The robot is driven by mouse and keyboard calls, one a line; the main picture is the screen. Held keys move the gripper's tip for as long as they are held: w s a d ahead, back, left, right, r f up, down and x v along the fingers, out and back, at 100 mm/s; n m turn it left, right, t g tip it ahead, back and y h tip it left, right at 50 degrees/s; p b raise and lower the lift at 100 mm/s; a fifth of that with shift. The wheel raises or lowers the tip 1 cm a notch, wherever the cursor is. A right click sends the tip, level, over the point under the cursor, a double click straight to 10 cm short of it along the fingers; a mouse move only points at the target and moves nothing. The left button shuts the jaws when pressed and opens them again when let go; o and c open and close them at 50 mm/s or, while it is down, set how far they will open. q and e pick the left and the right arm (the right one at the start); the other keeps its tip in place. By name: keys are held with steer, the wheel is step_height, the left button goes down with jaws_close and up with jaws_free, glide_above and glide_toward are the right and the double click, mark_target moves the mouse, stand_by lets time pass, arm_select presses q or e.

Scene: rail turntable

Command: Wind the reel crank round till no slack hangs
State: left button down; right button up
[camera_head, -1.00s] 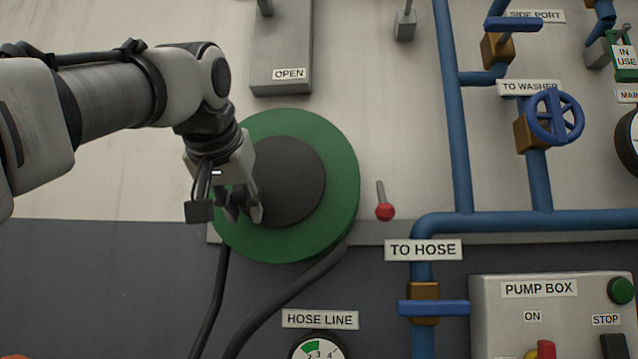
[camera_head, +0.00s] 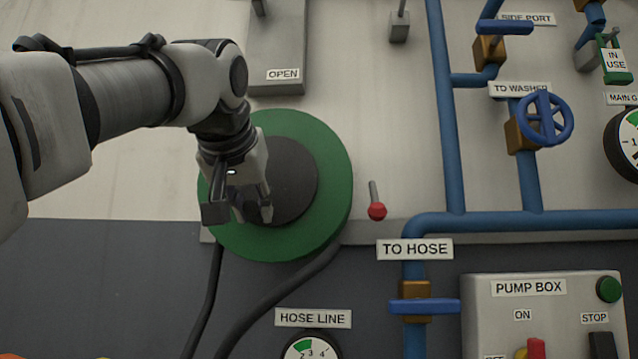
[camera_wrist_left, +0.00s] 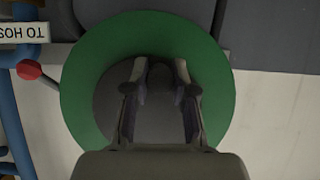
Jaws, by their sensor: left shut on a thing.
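The reel is a green disc (camera_head: 335,190) with a dark round hub (camera_head: 298,190) on the wall; it also fills the middle of the left wrist view (camera_wrist_left: 85,75). My left gripper (camera_head: 254,210) is over the lower left of the hub. In the left wrist view its fingers (camera_wrist_left: 160,75) are shut on a small dark piece, which looks like the crank handle and is mostly hidden by the fingers. A dark hose (camera_head: 280,295) hangs from below the reel in two strands that run out of the bottom of the head view. My right gripper is not in view.
A red-knobbed lever (camera_head: 377,211) sticks out just right of the reel. Blue pipes (camera_head: 445,120) with valves stand farther right. A grey box marked OPEN (camera_head: 280,50) is above, the HOSE LINE gauge (camera_head: 312,347) below, and the PUMP BOX (camera_head: 490,315) at lower right.

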arm_select(q)
steer(key=shift+s+d, duration=0.1)
steer(key=shift+d, duration=0.2)
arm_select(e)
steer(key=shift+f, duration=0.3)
arm_select(q)
steer(key=shift+d+p, duration=0.3)
steer(key=shift+d, duration=0.45)
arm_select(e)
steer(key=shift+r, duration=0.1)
arm_select(q)
steer(key=shift+d, duration=0.1)
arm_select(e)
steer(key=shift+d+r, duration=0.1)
arm_select(q)
steer(key=shift+w+d+r+p, duration=0.2)
steer(key=shift+d+p, duration=0.1)
steer(key=shift+w+d, duration=0.1)
steer(key=shift+d, duration=0.3)
steer(key=shift+w+d, duration=0.1)
steer(key=shift+d, duration=0.15)
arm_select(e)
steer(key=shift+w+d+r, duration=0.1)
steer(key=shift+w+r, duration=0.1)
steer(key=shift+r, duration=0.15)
